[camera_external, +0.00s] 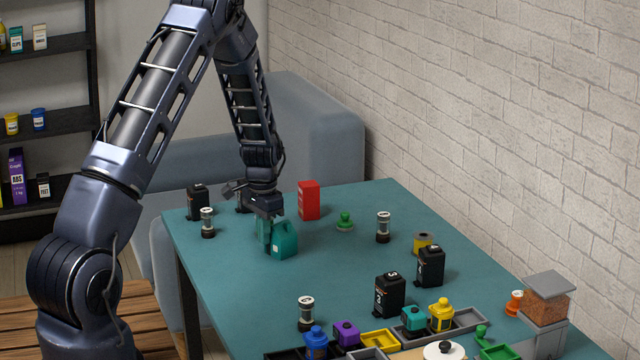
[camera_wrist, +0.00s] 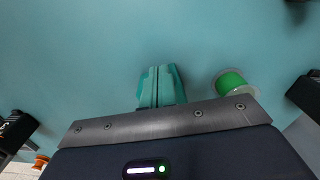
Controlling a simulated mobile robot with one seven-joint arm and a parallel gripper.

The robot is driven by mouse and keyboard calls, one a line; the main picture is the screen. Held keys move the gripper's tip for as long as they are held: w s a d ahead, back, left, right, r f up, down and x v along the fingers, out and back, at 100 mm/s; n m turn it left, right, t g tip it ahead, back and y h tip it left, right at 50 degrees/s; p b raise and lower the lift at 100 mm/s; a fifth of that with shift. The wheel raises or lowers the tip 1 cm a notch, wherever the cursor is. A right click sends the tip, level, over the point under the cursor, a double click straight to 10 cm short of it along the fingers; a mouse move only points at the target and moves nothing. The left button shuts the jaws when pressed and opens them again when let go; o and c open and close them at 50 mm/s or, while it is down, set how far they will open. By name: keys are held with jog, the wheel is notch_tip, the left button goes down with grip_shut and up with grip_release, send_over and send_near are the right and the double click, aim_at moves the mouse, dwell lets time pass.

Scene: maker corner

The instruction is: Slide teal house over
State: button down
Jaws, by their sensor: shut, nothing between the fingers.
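The teal house (camera_external: 286,241), a small block with a sloped top and a pale label on its front, stands upright on the teal table. My gripper (camera_external: 265,240) points down at its left side, with its teal fingers shut and low near the table top. The fingers look beside the house, touching or very close; I cannot tell which. In the wrist view my shut gripper (camera_wrist: 157,85) is in the middle, and the house is hard to separate from the like-coloured fingers.
A red box (camera_external: 309,200) stands behind the house. Black canisters (camera_external: 390,296) and small bins (camera_external: 380,339) crowd the front right. The table's middle is clear.

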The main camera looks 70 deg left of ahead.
jog(key=s, duration=0.2)
jog(key=s+d, duration=0.1)
jog(key=s, duration=0.1)
jog(key=shift+r, duration=0.3)
notch_tip(320, 180, up, 9)
jog(key=w+d+r+m+t, duration=0.1)
jog(key=d+r, duration=1.1)
jog(key=d, duration=0.2)
jog(key=d+r+t, duration=0.1)
jog(key=d+r, duration=1)
jog(key=d, duration=0.3)
jog(key=s+d+r+m+t, duration=0.1)
jog(key=s+d+r, duration=0.25)
jog(key=d, duration=0.25)
jog(key=s+d+r, duration=0.3)
jog(key=s+d, duration=0.1)
jog(key=d, duration=0.3)
jog(key=s+d+t, duration=0.1)
jog(key=s+d, duration=0.9)
jog(key=s, duration=0.3)
jog(key=shift+s+r+m+t, duration=0.3)
jog(key=shift+m, duration=0.1)
dwell(1.1)
